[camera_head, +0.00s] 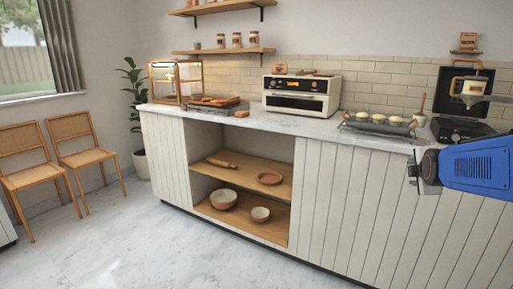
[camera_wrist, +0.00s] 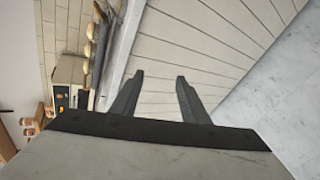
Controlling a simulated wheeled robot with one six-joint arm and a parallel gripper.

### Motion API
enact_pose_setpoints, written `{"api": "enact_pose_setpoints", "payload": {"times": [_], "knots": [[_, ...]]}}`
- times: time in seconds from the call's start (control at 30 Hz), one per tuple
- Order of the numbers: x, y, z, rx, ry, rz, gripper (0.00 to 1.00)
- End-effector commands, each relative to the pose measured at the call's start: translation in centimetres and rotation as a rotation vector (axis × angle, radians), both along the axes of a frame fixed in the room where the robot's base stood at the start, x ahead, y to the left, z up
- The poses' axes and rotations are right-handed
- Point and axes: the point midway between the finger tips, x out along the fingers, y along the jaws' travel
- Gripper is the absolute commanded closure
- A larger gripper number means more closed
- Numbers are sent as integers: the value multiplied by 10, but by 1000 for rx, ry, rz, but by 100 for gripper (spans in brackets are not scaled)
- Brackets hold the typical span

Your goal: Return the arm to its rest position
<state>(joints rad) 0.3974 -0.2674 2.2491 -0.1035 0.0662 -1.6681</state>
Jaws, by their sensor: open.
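My blue arm reaches in from the right edge in the head view. My gripper (camera_head: 413,170) is at its left end, in front of the white panelled counter front and a little below the worktop edge. In the wrist view my gripper (camera_wrist: 158,77) shows two dark fingers spread apart with nothing between them. The white panels (camera_wrist: 200,40) of the counter front lie beyond the fingers. The wrist view is turned on its side.
The counter (camera_head: 330,128) bears an oven (camera_head: 300,95), a rack of round buns (camera_head: 378,125) and a black open-lidded appliance (camera_head: 462,128) close to my arm. Open shelves (camera_head: 240,178) hold bowls. The floor (camera_head: 130,240) in front is clear. Two chairs (camera_head: 85,155) stand at the left.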

Motion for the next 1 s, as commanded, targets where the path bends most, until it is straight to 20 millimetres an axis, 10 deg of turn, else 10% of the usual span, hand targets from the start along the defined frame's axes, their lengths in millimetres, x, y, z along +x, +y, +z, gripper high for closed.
{"api": "enact_pose_setpoints", "payload": {"times": [0.5, 0.8, 1.0], "knots": [[-165, 160, -70, 845, 104, -427, 59], [-272, 213, -115, 1161, 195, -791, 59], [-309, 225, -131, 1240, 221, -939, 59]]}}
